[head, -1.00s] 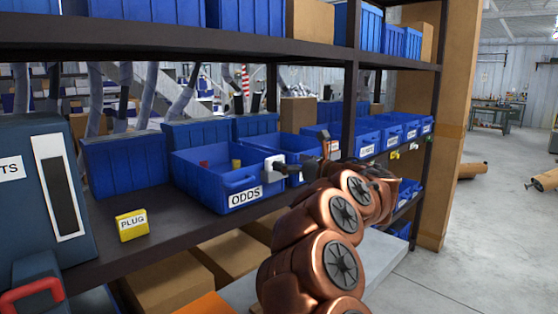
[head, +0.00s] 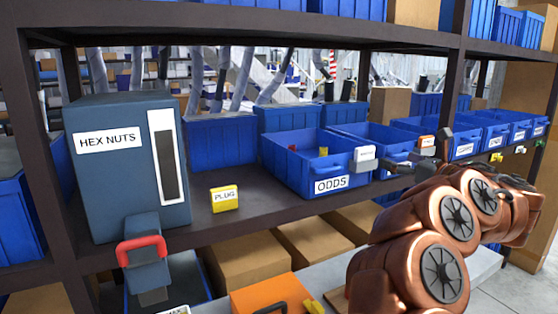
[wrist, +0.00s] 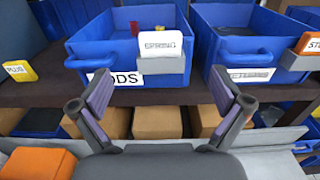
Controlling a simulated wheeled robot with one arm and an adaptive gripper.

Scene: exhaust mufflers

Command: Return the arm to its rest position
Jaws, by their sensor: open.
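My copper-coloured arm reaches up from the lower right in the head view. My gripper (wrist: 160,112) shows in the wrist view with its two fingers spread wide and nothing between them. It stands in front of the shelf, facing the blue ODDS bin (head: 330,187). In the wrist view the ODDS bin (wrist: 125,60) is beyond the left finger, with a small white labelled block (wrist: 160,52) at its front. A second blue bin (wrist: 243,75) is beyond the right finger. The fingers appear apart from both bins. In the head view the gripper is small and partly hidden by my arm.
On the shelf stand a dark HEX NUTS dispenser (head: 108,180) with a red handle (head: 141,250) and a yellow PLUG block (head: 224,198). Cardboard boxes (head: 240,262) and an orange box (head: 272,298) are below. A dark post (head: 455,85) rises behind my arm.

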